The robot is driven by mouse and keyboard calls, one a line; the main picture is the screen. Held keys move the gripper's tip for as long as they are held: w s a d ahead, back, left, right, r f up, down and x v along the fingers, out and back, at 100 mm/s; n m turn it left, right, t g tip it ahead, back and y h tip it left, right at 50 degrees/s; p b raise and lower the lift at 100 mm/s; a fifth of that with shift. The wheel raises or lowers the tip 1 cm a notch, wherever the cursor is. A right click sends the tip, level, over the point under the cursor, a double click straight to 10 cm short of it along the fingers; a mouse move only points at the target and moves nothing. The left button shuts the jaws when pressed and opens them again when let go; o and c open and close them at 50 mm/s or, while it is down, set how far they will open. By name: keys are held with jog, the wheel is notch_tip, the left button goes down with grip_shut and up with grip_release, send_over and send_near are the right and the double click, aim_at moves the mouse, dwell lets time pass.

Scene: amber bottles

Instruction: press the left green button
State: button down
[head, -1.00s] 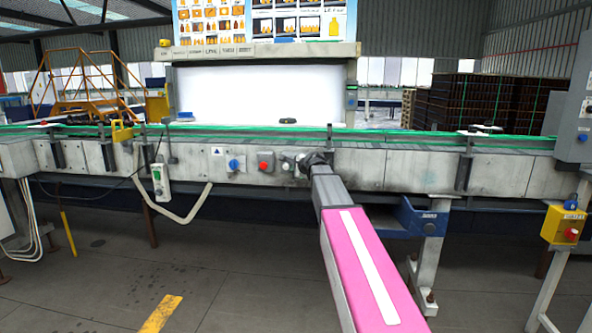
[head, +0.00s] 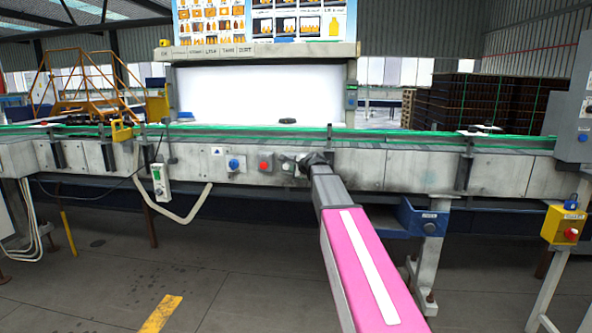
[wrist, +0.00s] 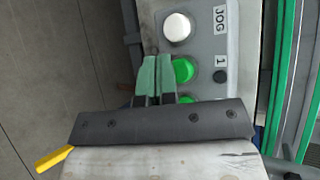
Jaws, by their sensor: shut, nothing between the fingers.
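In the wrist view a grey control panel (wrist: 203,50) carries a white button (wrist: 177,27) beside the label JOG. Below it is a bright green button (wrist: 183,70) beside the label 1; the panel's lettering is turned sideways, so this is the left green one. A second green button (wrist: 188,99) lies lower and is partly hidden by my gripper. My gripper (wrist: 156,66) is shut and empty, its green-tipped fingers at the near edge of the left green button. I cannot tell whether they touch it. In the head view my gripper (head: 302,163) is at the conveyor's front panel.
A conveyor (head: 400,170) with a green rail runs across the scene. A red button (head: 264,166) and a blue knob (head: 234,164) sit left of my gripper. A hanging pendant box (head: 160,180) is farther left. A yellow box (head: 563,226) with a red button stands right.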

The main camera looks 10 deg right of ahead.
jog(key=shift+w+d, duration=0.1)
jog(key=shift+w, duration=0.3)
